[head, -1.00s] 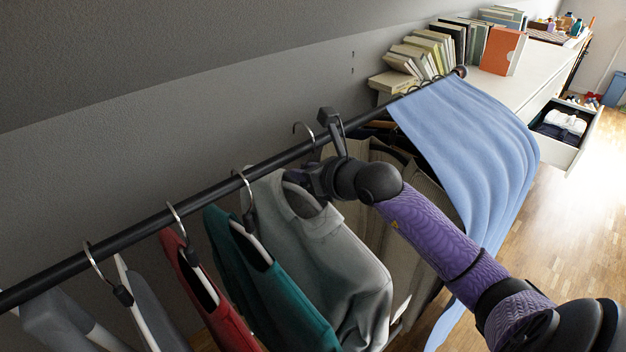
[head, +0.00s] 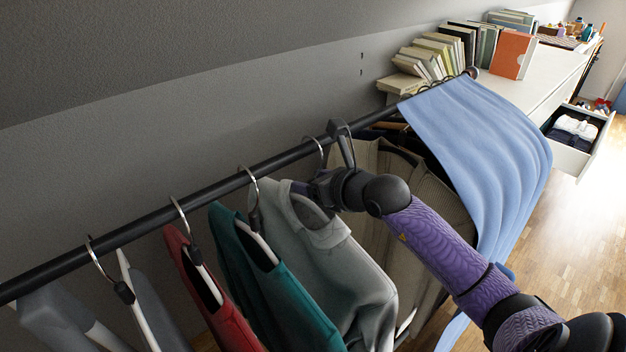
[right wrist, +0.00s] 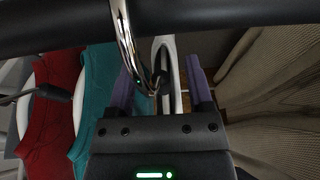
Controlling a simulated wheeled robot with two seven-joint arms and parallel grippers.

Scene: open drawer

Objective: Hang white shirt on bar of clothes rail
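The white shirt (head: 335,255) looks pale grey in the head view and hangs from a white hanger (right wrist: 168,55). The hanger's metal hook (head: 316,147) curves over the black bar (head: 215,190) and looks seated on it; the hook also crosses the bar in the right wrist view (right wrist: 124,35). My right gripper (head: 308,189) is just below the bar at the shirt's collar. In the right wrist view its two purple fingers (right wrist: 161,80) stand apart on either side of the hanger's neck, with gaps showing. My left gripper is not in view.
Teal (head: 270,290), red (head: 212,300) and grey garments hang to the left. Beige garments (head: 400,185) and a blue cloth (head: 485,160) hang to the right, close to my arm. Behind are books (head: 430,60) on a white cabinet and an open drawer (head: 572,157).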

